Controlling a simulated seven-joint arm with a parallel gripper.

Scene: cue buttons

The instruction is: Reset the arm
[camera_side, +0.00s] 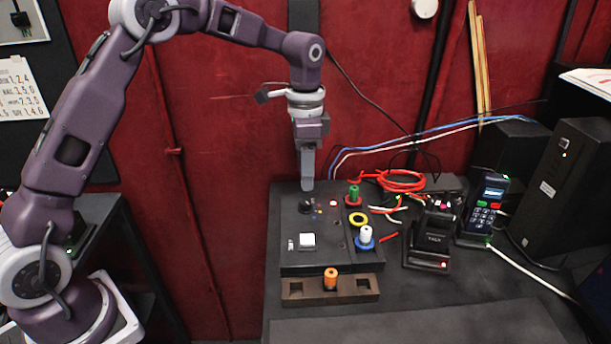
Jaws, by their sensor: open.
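My gripper (307,186) points straight down above the back left part of a black button panel (325,262). It is open and nothing shows between its fingers, though they overlap from this side. A round black knob (306,205) sits just under the fingertips; I cannot tell whether they touch. The panel also has a white square button (307,240), a small switch (291,244) and a few small lights. A green peg (353,195) stands at the panel's back right, a yellow ring (358,219) lies below it, and a white peg on a blue base (365,236) stands nearer.
An orange peg (330,279) stands in a brown block (358,289) at the panel's front. Red cable (402,181), loose wires, a radio in a dock (433,235), a phone (484,208) and black boxes (565,180) crowd the right. The table's front (420,325) is clear.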

